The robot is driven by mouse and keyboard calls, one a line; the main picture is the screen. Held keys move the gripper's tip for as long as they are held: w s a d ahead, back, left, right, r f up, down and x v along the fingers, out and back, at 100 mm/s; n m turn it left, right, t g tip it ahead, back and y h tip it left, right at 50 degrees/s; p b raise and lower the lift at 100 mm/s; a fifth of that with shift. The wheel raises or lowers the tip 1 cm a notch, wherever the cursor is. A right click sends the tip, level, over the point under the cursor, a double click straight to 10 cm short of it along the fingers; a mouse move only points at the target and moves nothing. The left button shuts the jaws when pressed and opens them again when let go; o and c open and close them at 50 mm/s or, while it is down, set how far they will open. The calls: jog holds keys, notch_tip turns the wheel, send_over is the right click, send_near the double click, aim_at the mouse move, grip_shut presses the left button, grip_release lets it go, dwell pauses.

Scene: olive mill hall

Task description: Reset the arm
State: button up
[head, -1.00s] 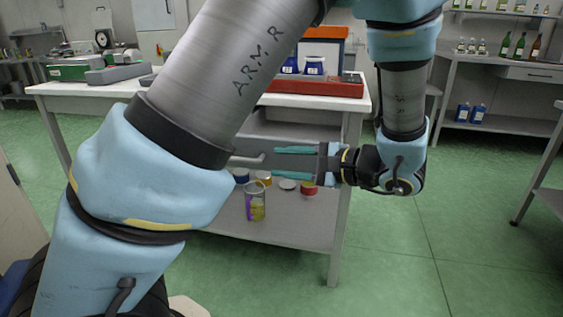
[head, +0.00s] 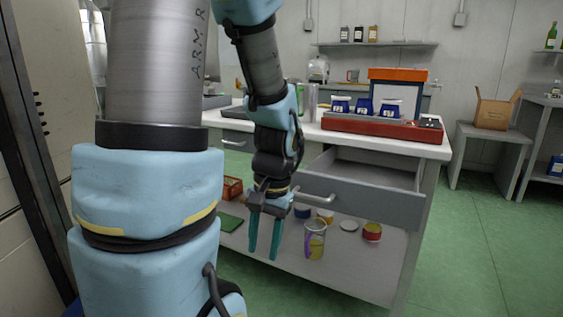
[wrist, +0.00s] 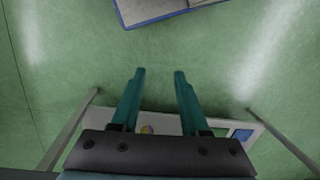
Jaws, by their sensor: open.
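My arm reaches down in front of the white-topped workbench in the head view. My gripper (head: 264,254) points downward, with its two teal fingers apart and nothing between them. It hangs in front of the bench's lower shelf, left of a clear jar (head: 315,240). In the wrist view my gripper (wrist: 157,72) also shows spread fingers over green floor.
The bench drawer (head: 370,200) stands pulled open right of my gripper. Cans, including a red one (head: 372,232), and a green mat (head: 229,222) lie on the lower shelf (head: 350,268). A cardboard box (head: 494,108) sits on a side table. The floor at right is clear.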

jog(key=w+a+r+n+t+h+p, duration=0.1)
jog(key=r+p, duration=0.8)
jog(key=r, duration=0.1)
jog(key=w+a+r+n+t+p, duration=0.1)
jog(key=a+r+n+p, duration=0.1)
jog(key=r+p, duration=0.8)
jog(key=shift+r+h, duration=0.3)
jog(key=shift+h, duration=0.1)
